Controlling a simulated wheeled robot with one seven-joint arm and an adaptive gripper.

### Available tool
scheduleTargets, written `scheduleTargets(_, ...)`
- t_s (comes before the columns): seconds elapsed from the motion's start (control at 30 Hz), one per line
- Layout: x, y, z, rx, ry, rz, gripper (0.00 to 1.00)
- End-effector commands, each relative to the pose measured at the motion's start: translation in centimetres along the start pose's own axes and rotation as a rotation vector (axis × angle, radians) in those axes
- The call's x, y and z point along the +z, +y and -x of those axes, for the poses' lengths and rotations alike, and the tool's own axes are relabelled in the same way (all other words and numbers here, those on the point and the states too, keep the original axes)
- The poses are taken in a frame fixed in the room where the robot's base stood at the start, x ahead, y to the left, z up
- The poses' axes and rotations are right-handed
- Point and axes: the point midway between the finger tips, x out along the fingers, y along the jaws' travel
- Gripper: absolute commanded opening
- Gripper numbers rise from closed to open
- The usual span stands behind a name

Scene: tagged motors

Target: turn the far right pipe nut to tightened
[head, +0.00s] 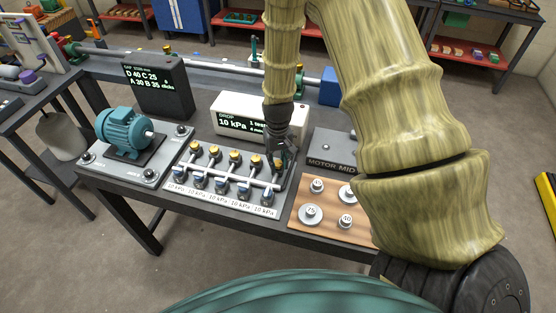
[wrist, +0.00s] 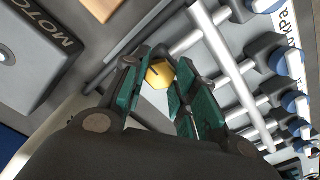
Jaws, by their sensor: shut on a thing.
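The far right pipe nut (wrist: 159,74) is a yellow hex cap with a dark mark on it, in the wrist view between the teal pads of my gripper (wrist: 164,78). My fingers are closed around it. In the head view my gripper (head: 281,160) comes down from above over the right end of the pipe manifold (head: 238,178) and mostly hides this nut. The other brass nuts (head: 235,156) stand in a row to its left. I cannot tell how far the held nut is turned.
Blue-handled valves (head: 222,187) line the manifold's front. A white display (head: 233,124) reading "DROP 10 kPa" stands close behind. A teal motor (head: 124,132) is at left. A wooden board with round weights (head: 311,214) and a grey box labelled MOTOR MID (head: 330,148) are at right.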

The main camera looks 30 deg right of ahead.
Motion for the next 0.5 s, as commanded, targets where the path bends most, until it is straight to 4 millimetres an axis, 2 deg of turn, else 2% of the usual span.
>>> scheduleTargets(0.23, 0.12, 0.08, -0.04, 0.001, -0.003, -0.001, 0.04)
scheduleTargets(0.27, 0.12, 0.08, -0.04, 0.001, -0.003, -0.001, 0.32)
scheduleTargets(0.3, 0.12, 0.09, -0.04, 0.001, -0.003, -0.001, 0.39)
scheduleTargets(0.37, 0.1, 0.11, -0.04, 0.001, -0.002, 0.0, 0.5)
scheduleTargets(0.5, 0.07, 0.08, -0.03, 0.0, -0.002, 0.0, 0.51)
